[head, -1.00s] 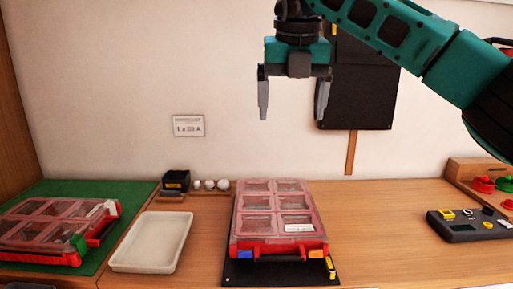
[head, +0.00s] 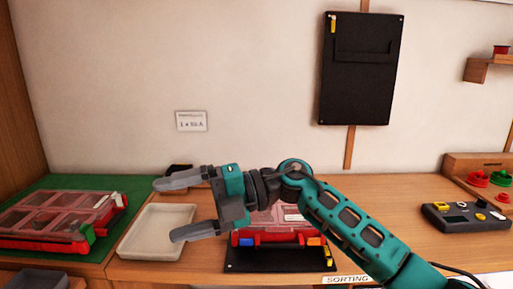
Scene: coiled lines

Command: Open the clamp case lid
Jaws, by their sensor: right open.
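Two red cases with clear compartmented lids are in the head view, and I cannot tell which is the clamp case. My right gripper (head: 169,210) is open and empty, fingers pointing left above the white tray, between the two cases. My left gripper is out of view.
The white tray (head: 145,245) lies between the cases. A dark box (head: 179,168) behind it is mostly hidden by my gripper. A dark control box (head: 465,217) and red and green knobs are at the right. A black panel (head: 360,70) hangs on the wall.

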